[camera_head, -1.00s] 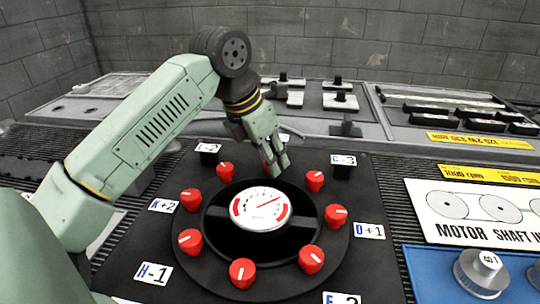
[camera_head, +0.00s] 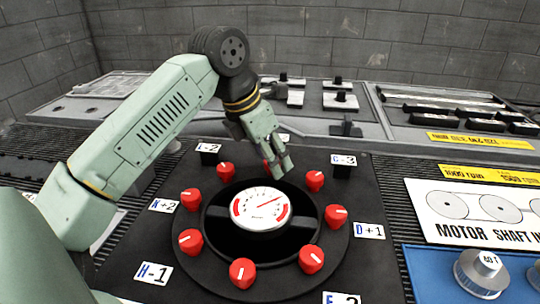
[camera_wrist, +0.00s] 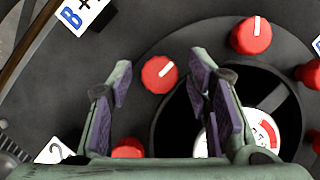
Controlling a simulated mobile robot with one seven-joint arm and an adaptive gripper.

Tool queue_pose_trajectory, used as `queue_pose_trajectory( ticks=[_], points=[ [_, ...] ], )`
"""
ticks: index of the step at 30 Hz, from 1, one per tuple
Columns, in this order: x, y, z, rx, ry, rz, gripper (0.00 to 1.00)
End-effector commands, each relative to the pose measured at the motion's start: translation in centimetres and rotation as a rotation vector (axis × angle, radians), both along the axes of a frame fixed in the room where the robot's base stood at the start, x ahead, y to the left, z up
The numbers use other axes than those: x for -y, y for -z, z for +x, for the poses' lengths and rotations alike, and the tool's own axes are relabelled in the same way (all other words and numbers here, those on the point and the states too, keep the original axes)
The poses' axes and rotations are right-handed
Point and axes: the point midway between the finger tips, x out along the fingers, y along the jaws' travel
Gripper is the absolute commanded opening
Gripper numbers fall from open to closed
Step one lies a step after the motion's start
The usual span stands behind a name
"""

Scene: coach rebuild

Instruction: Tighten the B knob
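The B label (camera_wrist: 82,14) is a white card with a blue B and a plus sign, cut off at the top left of the wrist view. The nearest red knob (camera_wrist: 159,74) has a white line pointing up and right. In the wrist view my gripper (camera_wrist: 162,62) is open, with one finger on each side of this knob and gaps showing. In the head view my gripper (camera_head: 281,172) is over the far side of the knob ring, and a red knob (camera_head: 267,167) shows partly behind its fingers.
A ring of red knobs surrounds a round dial gauge (camera_head: 262,208) on a black panel. The C-3 knob (camera_head: 314,181) stands just right of my gripper, and the gauge housing is close in front. A blue box (camera_head: 430,270) is at the right.

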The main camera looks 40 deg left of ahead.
Motion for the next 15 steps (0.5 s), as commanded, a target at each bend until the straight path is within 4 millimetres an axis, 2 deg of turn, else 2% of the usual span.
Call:
queue_pose_trajectory(
  ticks=[10,15],
  points=[
    [-0.1,-0.4,-0.1,0.000,-0.001,0.001,0.48],
    [-0.3,-2.6,-1.0,0.000,-0.003,0.002,0.48]
  ],
)
